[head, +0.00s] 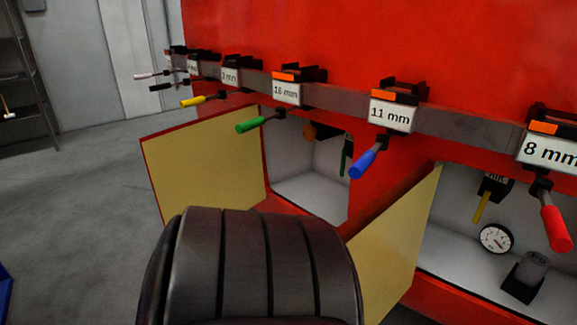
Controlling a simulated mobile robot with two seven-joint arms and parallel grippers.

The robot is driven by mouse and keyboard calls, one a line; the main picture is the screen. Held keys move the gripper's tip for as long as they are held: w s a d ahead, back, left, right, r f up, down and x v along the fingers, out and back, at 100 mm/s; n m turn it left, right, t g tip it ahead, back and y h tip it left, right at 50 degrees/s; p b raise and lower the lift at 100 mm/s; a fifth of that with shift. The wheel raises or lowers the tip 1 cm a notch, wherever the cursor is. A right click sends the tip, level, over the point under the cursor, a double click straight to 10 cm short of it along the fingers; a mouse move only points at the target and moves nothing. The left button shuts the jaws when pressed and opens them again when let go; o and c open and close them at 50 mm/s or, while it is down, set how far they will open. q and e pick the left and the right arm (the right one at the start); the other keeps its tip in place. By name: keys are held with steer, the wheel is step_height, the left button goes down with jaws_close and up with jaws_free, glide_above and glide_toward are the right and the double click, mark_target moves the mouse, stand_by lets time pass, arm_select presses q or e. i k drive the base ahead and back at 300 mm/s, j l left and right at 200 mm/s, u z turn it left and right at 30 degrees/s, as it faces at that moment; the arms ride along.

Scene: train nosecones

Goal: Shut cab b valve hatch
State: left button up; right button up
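Two hatches stand open on the red train front (330,35). The left hatch door (205,160) shows its pale yellow inner face, swung out to the left of a grey compartment (300,185). The right hatch door (400,240) is also swung out, left of a second grey compartment (450,240) holding a yellow lever (481,208) and a round gauge (496,238). I see no label telling which hatch is cab b's. A dark ribbed form hides the lower part of the right door's left side. Neither of my grippers is in view.
A grey rail (345,100) crosses above the openings. Tools with coloured handles hang from it, including green (254,125), blue (362,164) and red (555,229), jutting out near the doors. Open grey floor (85,200) lies at left, with a shelf rack (25,80) behind.

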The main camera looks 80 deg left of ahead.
mark_target(204, 161)
steer(key=k+j+u, duration=0.2)
steer(key=j, duration=0.25)
steer(key=k+j+u, duration=0.2)
steer(key=j, duration=0.3)
steer(key=j+u, duration=0.2)
steer(key=j, duration=0.3)
steer(key=k+j+u, duration=0.2)
steer(key=j, duration=1.3)
steer(key=k+j, duration=0.1)
steer(key=j, duration=0.85)
steer(key=k, duration=0.4)
